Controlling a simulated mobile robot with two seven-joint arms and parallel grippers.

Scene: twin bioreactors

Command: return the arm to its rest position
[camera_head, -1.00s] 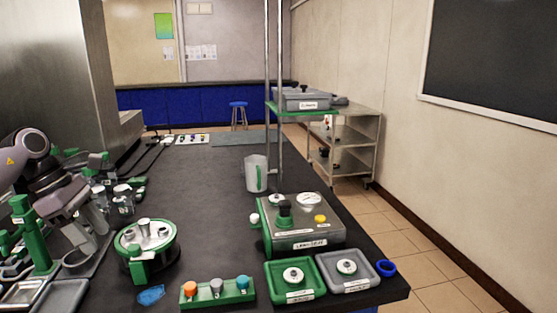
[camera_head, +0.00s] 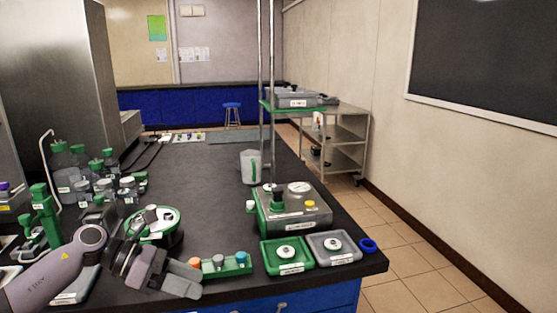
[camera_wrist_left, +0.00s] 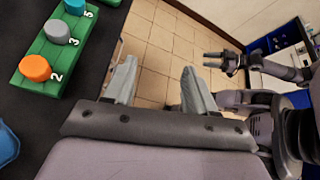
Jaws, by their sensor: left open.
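My left arm comes in from the lower left of the head view. Its gripper (camera_head: 196,280) is at the front edge of the dark bench, just left of and in front of the green rack with coloured knobs (camera_head: 222,265). In the left wrist view the two grey fingers (camera_wrist_left: 158,68) are spread apart with nothing between them, over the tiled floor. The green rack also shows there (camera_wrist_left: 58,45), left of the fingers, with orange, grey and blue knobs. My right gripper (camera_wrist_left: 212,59) shows small in the left wrist view, with its fingers apart and empty.
A round green-and-white device (camera_head: 165,220) stands behind my left wrist. A boxy green-and-grey unit (camera_head: 295,215), a green tray (camera_head: 272,262) and a grey tray (camera_head: 322,256) are to the right. Several bottles (camera_head: 75,170) stand at left. The bench middle is clear.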

